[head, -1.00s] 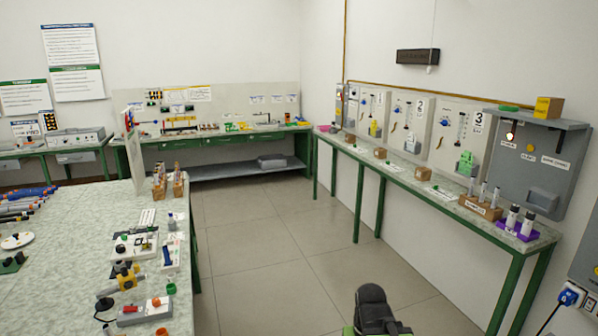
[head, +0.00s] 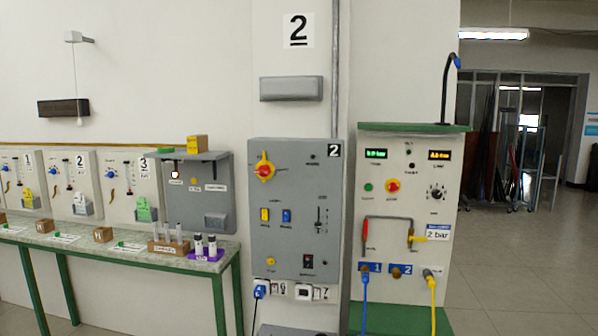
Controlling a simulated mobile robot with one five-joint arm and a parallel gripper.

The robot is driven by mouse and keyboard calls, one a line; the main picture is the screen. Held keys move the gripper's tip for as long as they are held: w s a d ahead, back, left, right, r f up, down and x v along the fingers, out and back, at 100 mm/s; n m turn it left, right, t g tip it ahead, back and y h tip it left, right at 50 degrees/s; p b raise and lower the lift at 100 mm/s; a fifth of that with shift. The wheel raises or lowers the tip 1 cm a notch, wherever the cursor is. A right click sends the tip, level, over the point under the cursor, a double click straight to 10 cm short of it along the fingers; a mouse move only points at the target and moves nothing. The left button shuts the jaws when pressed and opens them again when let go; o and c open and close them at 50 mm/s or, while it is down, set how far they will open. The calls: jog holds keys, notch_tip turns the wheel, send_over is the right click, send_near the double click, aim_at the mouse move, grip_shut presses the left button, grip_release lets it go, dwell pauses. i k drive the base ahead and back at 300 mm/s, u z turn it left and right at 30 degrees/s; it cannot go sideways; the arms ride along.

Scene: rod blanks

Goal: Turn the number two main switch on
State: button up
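A grey wall panel (head: 296,232) with a small black "2" plate stands in the middle of the head view, below a large "2" sign (head: 298,31). Near its top left is a rotary main switch (head: 264,169), red in the middle with a yellow part that looks upright; its on/off marking is too small to read. My gripper is not in view.
To the left, a green-legged bench (head: 190,262) holds vials and blocks. Open floor (head: 520,255) lies at the right.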

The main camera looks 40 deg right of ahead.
aim_at(263, 171)
jog(key=z, duration=0.65)
jog(key=k, duration=1.4)
jog(key=u, duration=0.65)
jog(key=i, duration=2.4)
jog(key=u, duration=0.3)
